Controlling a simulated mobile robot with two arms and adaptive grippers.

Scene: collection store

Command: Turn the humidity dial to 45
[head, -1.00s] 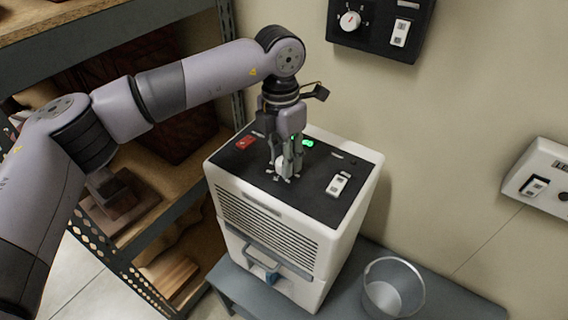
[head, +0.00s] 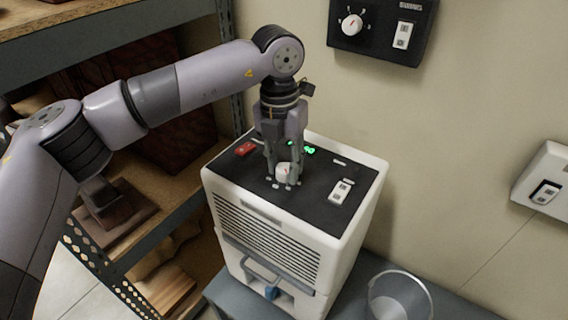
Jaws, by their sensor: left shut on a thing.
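The humidity dial (head: 284,174) is a small white knob with a red mark on the black top panel of a white dehumidifier (head: 222,190). My left gripper (head: 284,178) points straight down from above, its fingers on either side of the dial and shut on it. The fingers partly hide the dial and the marks around it. A green lit display (head: 308,150) sits behind the dial, partly hidden by the gripper, and its digits are too small to read. My right gripper is out of view.
A red switch (head: 245,149) and a white rocker switch (head: 341,191) flank the dial. A black wall panel (head: 380,45) has another knob (head: 352,24). A metal bucket (head: 398,296) stands right of the dehumidifier on a grey bench (head: 455,308). Shelves (head: 180,205) stand at left.

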